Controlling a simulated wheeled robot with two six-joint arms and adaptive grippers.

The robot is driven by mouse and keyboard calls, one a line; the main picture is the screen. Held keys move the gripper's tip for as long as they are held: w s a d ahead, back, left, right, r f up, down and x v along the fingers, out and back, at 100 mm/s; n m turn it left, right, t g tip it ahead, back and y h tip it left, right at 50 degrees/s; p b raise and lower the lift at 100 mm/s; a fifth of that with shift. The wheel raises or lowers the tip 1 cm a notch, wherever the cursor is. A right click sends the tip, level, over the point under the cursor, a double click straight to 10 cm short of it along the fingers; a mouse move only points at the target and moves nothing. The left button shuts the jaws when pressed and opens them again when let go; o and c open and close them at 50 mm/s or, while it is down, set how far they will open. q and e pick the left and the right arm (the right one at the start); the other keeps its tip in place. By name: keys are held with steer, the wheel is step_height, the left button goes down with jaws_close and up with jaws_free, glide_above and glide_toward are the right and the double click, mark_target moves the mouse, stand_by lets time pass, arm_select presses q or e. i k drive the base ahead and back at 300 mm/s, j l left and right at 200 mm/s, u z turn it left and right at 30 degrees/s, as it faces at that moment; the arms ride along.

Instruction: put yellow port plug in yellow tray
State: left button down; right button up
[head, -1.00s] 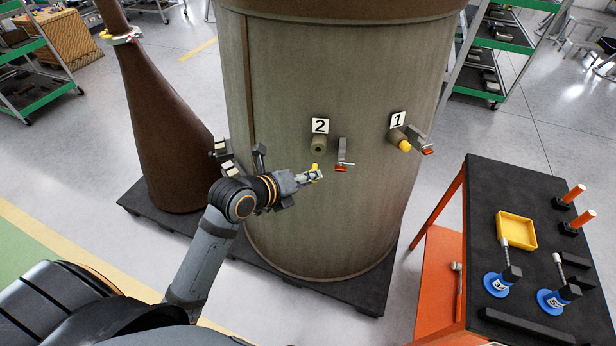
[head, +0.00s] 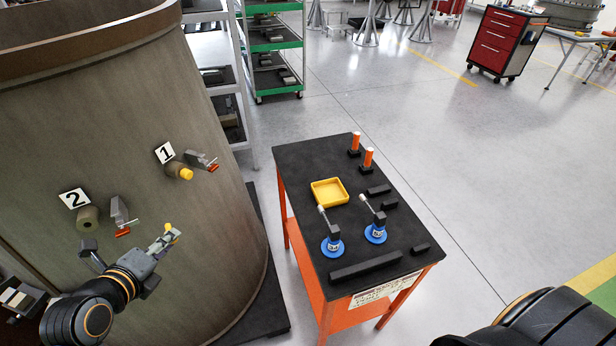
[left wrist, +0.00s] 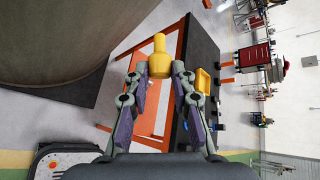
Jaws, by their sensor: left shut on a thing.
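My left gripper (head: 166,240) is shut on a yellow port plug (head: 169,229), held in front of the large brown cylinder. In the left wrist view the plug (left wrist: 159,58) sits between the fingertips (left wrist: 160,70). The yellow tray (head: 329,192) is a shallow square tray on the black top of the orange cart, right of the gripper and apart from it. Its visible floor is bare. It also shows in the left wrist view (left wrist: 202,81). A second yellow plug (head: 186,174) sits in port 1. Port 2 (head: 87,219) shows no yellow plug. My right gripper is not in view.
The orange cart (head: 310,265) stands right of the cylinder (head: 120,130). On its top are two blue-based tools (head: 332,246) (head: 375,233), orange-handled pieces (head: 368,160) and a long black bar (head: 366,265). Small red-tipped levers (head: 123,231) stick out beside the ports.

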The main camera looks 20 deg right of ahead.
mark_target(334, 192)
steer(key=i+l, duration=0.1)
steer(key=l, duration=2.25)
steer(key=i+l, duration=0.15)
steer(key=l, duration=1)
steer(key=i+u, duration=0.05)
